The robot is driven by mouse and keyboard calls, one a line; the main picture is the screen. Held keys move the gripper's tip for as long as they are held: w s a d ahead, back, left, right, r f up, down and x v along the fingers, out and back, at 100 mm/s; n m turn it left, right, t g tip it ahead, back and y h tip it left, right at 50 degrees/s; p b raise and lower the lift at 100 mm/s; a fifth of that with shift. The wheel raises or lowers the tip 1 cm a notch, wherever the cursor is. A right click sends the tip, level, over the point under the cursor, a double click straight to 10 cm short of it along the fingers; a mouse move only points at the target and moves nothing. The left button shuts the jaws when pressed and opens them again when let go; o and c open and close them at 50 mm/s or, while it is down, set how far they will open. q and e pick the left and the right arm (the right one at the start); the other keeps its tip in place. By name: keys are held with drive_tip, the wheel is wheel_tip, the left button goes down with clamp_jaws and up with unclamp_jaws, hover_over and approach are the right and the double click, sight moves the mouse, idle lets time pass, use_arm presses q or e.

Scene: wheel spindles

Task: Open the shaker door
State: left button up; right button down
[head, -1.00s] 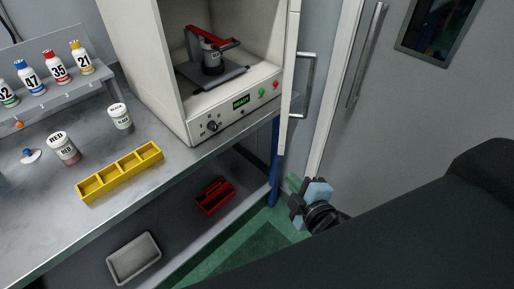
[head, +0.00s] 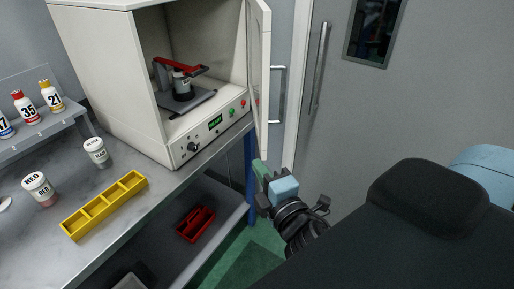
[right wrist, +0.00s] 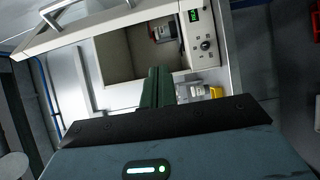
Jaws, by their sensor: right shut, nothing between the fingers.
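The shaker (head: 110,60) is a white cabinet on the bench. Its front is open and shows a red-armed clamp holding a dark jar inside. The shaker door (head: 265,80) stands swung outward on the right side, seen nearly edge-on. Its metal handle (head: 279,95) is on the side facing away from the opening. My right gripper (head: 260,170) is shut and empty, just below the door's lower end; I cannot tell whether it touches. In the right wrist view its green fingers (right wrist: 158,86) are together, with the door (right wrist: 95,30) behind them. My left gripper is not in view.
On the bench are a yellow tray (head: 105,205), a RED jar (head: 39,188), another jar (head: 97,152) and a rack of numbered bottles (head: 45,125). A red caddy (head: 196,224) sits on the lower shelf. A grey room door (head: 340,130) stands at right.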

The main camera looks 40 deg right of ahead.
sight(260, 143)
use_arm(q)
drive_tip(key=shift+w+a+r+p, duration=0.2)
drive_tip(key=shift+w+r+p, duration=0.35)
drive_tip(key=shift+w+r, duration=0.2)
use_arm(e)
drive_tip(key=w+d, duration=0.5)
drive_tip(key=w, duration=0.3)
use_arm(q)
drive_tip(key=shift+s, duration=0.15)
use_arm(e)
drive_tip(key=shift+d, duration=0.15)
